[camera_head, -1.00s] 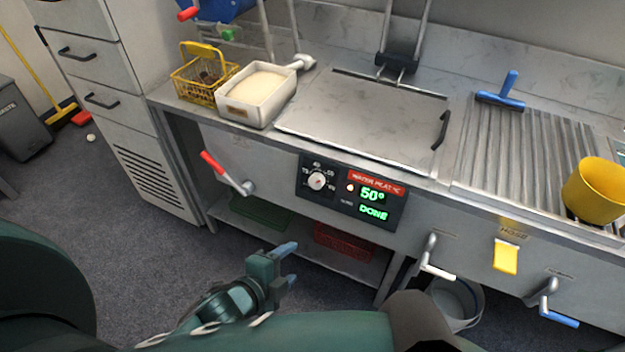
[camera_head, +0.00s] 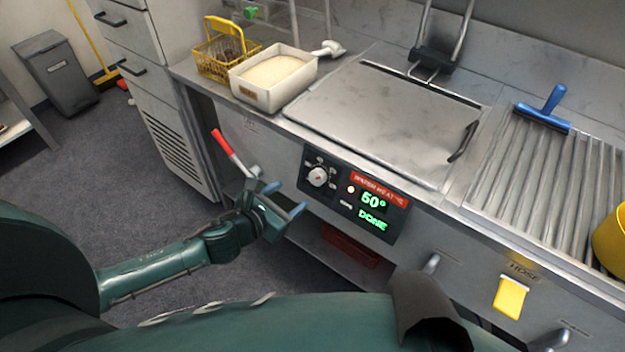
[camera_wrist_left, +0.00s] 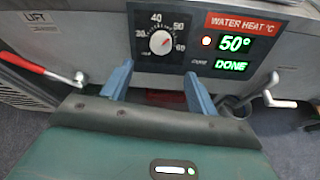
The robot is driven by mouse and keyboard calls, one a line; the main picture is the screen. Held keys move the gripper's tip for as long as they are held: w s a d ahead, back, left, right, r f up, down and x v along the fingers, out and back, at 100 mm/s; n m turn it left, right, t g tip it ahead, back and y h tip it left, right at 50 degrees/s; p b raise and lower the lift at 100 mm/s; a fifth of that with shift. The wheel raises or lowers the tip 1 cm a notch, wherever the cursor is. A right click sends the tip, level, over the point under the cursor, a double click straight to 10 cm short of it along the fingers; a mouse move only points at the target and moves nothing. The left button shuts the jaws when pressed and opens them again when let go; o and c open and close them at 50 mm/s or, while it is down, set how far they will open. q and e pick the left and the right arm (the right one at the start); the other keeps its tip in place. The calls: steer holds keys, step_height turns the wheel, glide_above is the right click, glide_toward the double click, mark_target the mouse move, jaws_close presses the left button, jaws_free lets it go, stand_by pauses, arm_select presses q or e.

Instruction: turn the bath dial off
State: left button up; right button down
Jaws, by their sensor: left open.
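The bath dial (camera_head: 318,177) is a round white knob on a black panel on the counter's front, with numbers around it. It also shows in the left wrist view (camera_wrist_left: 161,42); I cannot tell its setting for sure. Beside it, the display (camera_head: 373,211) under a red "WATER HEAT °C" label glows green with 50° and DONE, and a red lamp is lit. My left gripper (camera_head: 284,199) is open and empty, short of the panel and lower left of the dial. In the left wrist view the dial appears between and beyond its fingertips (camera_wrist_left: 158,72). My right gripper is out of view.
A red-handled lever (camera_head: 226,146) sticks out left of the panel, close to my left gripper. A flat metal lid (camera_head: 375,115) lies above on the counter, with a white tub (camera_head: 262,95) at left. A yellow tag (camera_head: 510,297) hangs at right.

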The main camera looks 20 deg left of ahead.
mark_target(315, 180)
arm_select(q)
steer(key=x, duration=1.1)
steer(key=shift+b, duration=0.35)
steer(key=shift+c, duration=0.3)
steer(key=c, duration=0.9)
